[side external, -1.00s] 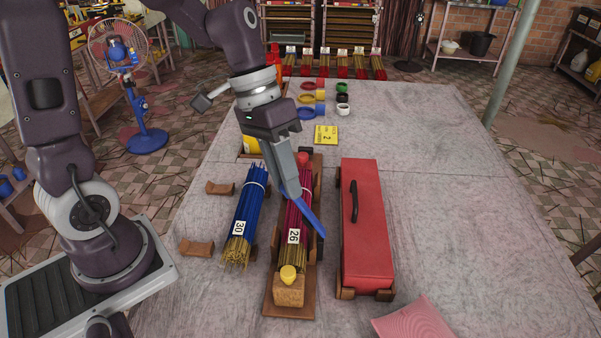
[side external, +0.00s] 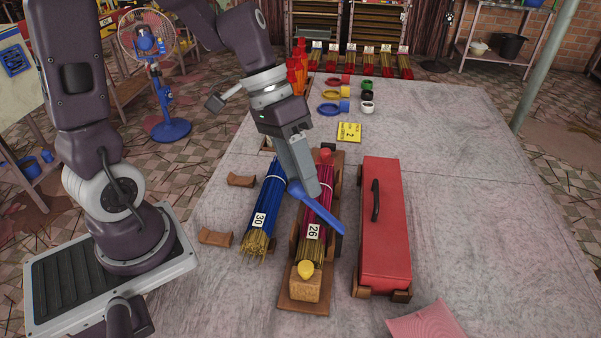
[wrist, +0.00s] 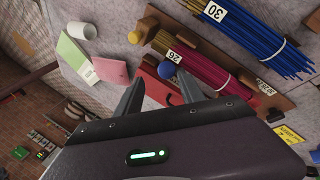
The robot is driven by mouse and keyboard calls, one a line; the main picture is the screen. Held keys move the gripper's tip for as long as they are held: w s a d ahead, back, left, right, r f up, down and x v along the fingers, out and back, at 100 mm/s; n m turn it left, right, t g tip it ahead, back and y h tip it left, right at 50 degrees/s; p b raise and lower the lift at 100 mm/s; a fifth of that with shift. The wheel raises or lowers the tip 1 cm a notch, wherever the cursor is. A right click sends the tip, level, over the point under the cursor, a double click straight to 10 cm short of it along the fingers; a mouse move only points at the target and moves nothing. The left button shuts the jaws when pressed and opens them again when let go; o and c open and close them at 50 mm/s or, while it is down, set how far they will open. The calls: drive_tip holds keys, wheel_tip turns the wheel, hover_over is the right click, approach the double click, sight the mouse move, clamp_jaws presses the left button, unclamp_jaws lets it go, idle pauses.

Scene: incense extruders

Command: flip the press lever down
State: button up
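The blue press lever (side external: 330,222) slants across the press in the side view, from beside my fingers down to the lower right, over the magenta incense bundle (side external: 317,207) labelled 26. My gripper (side external: 311,193) points down at its upper part and hides some of it; I cannot tell whether they touch. In the wrist view my gripper (wrist: 160,78) has its two fingers apart. A round blue end (wrist: 167,70), seemingly the lever's, shows near the fingertips. The press's wooden base (side external: 303,303) carries a wooden block with a yellow knob (side external: 305,269).
A blue bundle (side external: 265,215) labelled 30 lies left of the press. A long red box (side external: 388,240) with a black handle stands close on the right. Tape rolls (side external: 330,109) and a yellow card (side external: 349,132) lie farther back.

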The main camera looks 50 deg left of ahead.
drive_tip(key=v, duration=0.7)
drive_tip(key=s+a+r+t+y, duration=0.1)
drive_tip(key=s+r+t+y, duration=0.2)
drive_tip(key=s, duration=0.8)
drive_tip(key=shift+a+n+t+y, duration=0.3)
drive_tip(key=shift+n+t+y, duration=0.1)
drive_tip(key=shift+t+y, duration=0.5)
drive_tip(key=shift+r, duration=0.15)
drive_tip(key=shift+c, duration=0.5)
